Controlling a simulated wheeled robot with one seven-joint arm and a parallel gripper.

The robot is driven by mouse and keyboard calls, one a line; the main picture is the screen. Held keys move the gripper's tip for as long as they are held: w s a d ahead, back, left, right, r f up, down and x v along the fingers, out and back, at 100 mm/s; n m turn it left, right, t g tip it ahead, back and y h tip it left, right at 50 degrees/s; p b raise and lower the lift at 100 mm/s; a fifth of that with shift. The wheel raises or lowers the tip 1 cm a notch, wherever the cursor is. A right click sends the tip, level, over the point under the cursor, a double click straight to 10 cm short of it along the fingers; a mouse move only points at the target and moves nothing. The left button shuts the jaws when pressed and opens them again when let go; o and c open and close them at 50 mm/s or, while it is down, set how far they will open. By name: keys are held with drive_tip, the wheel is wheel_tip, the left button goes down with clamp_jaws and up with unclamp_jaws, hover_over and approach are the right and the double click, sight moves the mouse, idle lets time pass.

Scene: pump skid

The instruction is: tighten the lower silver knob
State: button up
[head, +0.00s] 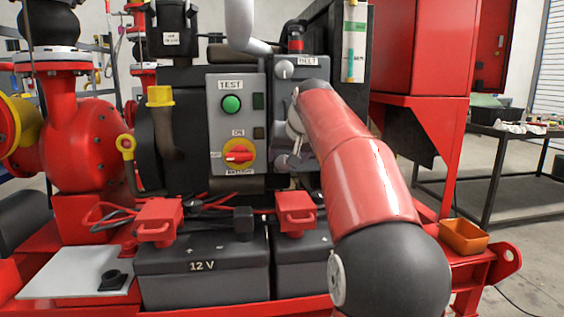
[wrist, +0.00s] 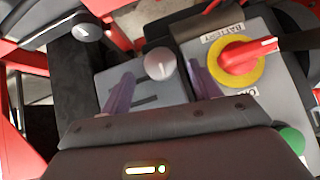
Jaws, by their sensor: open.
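The lower silver knob (wrist: 160,65) is a round pale knob with a pointer line on a grey box face. In the wrist view it lies between the two purple fingers of my gripper (wrist: 160,69). The fingers are open, one on each side of it, with a visible gap to each. I cannot tell how far the fingertips are from the panel. In the head view my gripper (head: 297,150) is at the lower part of the grey belt box, largely hidden by my red arm. An upper silver knob (head: 284,68) sits above on the same box.
Beside the box is a grey panel with a green TEST button (head: 231,104) and a red-and-yellow battery switch (head: 239,154), close to one finger in the wrist view. Below are red terminal covers (head: 158,220) and a 12 V battery (head: 205,268). An orange tray (head: 463,236) sits at right.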

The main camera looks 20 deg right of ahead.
sight(283, 163)
drive_tip(key=shift+x, duration=1.4)
drive_tip(key=c, duration=1)
drive_tip(key=shift+o, duration=0.2)
drive_tip(key=shift+a, duration=0.1)
